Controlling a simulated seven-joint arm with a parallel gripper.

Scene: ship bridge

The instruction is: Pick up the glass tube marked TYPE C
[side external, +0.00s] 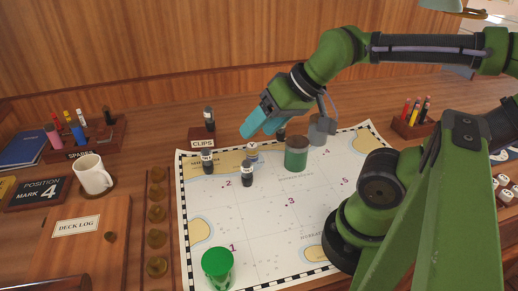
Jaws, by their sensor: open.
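Several small dark tubes with pale label bands stand on and near the chart. One tube (207,162) stands at the chart's upper left, and another tube (247,174) stands to its right. A third tube (209,118) is upright at the block marked CLIPS (202,143). A further dark tube (282,131) is partly hidden behind my gripper. The label letters are too small to read, so I cannot tell which is TYPE C. My gripper (256,128) has cyan fingers, is open, and hangs tilted above the chart's back edge, apart from the front tubes.
On the chart (265,225) stand a bright green cylinder (218,270), a dark green one (296,153) and a grey one (318,131). A white mug (93,175), a SPARES rack (85,140) and brass knobs (156,213) are left. A pencil holder (410,125) is right. The chart's middle is clear.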

